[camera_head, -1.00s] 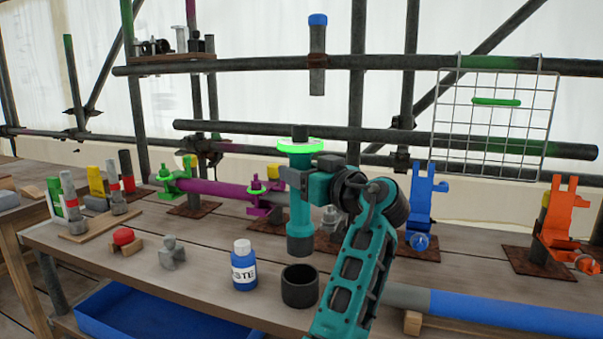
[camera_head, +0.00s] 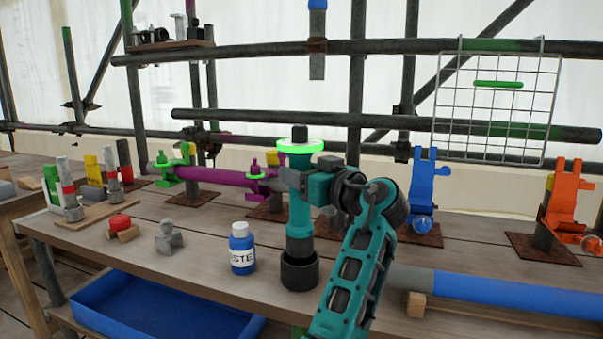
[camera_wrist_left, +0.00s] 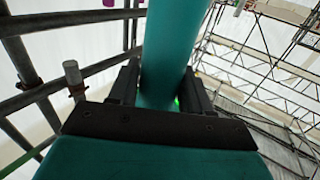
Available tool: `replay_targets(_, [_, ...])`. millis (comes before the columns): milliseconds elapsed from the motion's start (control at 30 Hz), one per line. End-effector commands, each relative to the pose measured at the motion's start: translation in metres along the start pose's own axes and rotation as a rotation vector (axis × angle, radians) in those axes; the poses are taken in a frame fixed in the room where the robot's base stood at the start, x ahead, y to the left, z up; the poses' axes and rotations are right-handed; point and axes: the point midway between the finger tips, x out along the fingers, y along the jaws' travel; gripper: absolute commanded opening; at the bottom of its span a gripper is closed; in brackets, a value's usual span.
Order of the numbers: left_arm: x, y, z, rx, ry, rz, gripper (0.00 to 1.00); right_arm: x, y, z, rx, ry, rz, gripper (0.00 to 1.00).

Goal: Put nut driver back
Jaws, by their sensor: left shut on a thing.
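The teal nut driver (camera_head: 300,215) stands upright, with a bright green ring and a dark tip at its top. My left gripper (camera_head: 297,178) is shut around its upper part, below the ring. The driver's lower end is at the mouth of a dark round cup (camera_head: 300,276) on the workbench and appears to be inside the rim. How deep it sits is hidden. In the left wrist view the teal shaft (camera_wrist_left: 165,50) runs between the two dark fingers. My right gripper is not in view.
A blue-and-white bottle (camera_head: 242,250) stands close left of the cup on the workbench (camera_head: 190,262). A grey-and-blue pipe (camera_head: 480,290) lies to the right. Blue (camera_head: 424,190) and orange (camera_head: 566,205) clamps stand behind. A blue tray (camera_head: 150,310) is below the bench.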

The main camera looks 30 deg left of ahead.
Motion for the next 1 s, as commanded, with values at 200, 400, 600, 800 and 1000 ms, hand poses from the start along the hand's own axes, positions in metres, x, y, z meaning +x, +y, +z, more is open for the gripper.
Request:
replay_targets(200, [0.000,0.000,0.014,-0.004,0.007,0.000,0.03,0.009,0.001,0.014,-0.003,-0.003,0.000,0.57])
replay_targets(400, [0.000,0.000,0.026,-0.004,0.007,0.000,0.03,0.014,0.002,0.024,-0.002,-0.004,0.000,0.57])
replay_targets(600, [0.000,0.000,0.038,-0.003,0.007,0.000,0.03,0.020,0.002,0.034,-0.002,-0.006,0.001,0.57])
replay_targets(800, [0.000,0.000,0.051,-0.003,0.007,0.000,0.03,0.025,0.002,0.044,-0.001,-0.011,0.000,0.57])
replay_targets(1000, [0.000,0.000,0.062,-0.003,0.007,0.000,0.03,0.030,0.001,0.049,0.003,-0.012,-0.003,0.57])
